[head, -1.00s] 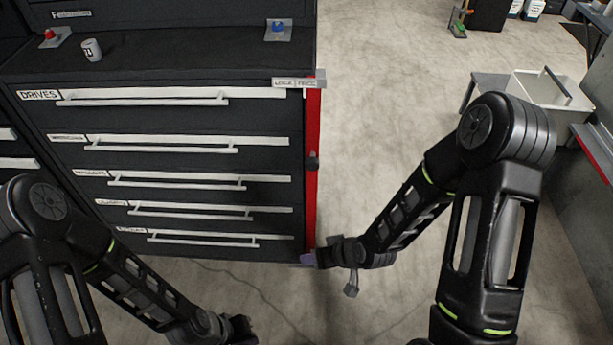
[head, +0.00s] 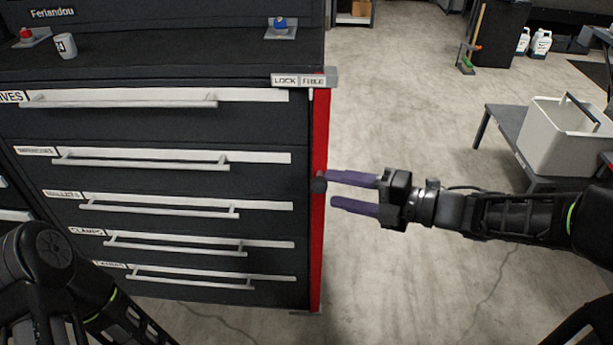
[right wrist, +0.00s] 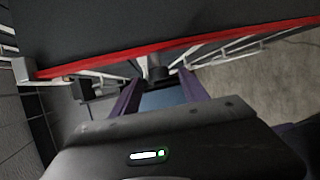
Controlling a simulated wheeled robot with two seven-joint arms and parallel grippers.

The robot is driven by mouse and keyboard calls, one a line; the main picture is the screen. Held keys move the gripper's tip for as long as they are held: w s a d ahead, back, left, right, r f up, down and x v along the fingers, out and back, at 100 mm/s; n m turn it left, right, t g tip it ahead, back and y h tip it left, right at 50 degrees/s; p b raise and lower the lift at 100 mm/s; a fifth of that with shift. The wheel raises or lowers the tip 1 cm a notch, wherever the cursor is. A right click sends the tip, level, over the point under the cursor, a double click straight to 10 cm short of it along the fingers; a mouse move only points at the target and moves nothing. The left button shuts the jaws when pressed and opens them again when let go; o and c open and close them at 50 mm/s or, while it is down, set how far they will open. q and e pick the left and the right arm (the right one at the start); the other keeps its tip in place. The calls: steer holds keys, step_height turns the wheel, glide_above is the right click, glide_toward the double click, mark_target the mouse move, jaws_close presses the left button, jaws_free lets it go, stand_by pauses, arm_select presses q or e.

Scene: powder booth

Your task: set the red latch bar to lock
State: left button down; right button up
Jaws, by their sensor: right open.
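The red latch bar (head: 319,240) runs upright along the right front edge of the black drawer cabinet. A dark round knob (head: 318,184) sticks out from it about halfway up. A plate at its top reads LOCK on the left and FREE on the right (head: 313,81). My right gripper (head: 332,190) is open, its purple fingers pointing left at the knob, one a little above and one below it. In the right wrist view the red bar (right wrist: 150,55) crosses above the open fingers, with the knob (right wrist: 158,74) between and beyond their tips. My left arm shows at lower left; its gripper is out of view.
The cabinet's drawers have long pale handles (head: 150,163). On its top are a grey cup (head: 65,46), a blue knob (head: 280,23) and a red one (head: 26,35). A pale bin (head: 555,135) stands on a low table at right. The floor between is clear.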

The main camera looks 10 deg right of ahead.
steer(key=shift+s+a+r, duration=0.1)
stand_by(0.3)
steer(key=b+x, duration=0.1)
steer(key=x, duration=0.7)
steer(key=shift+b, duration=0.35)
steer(key=shift+c, duration=0.3)
jaws_close()
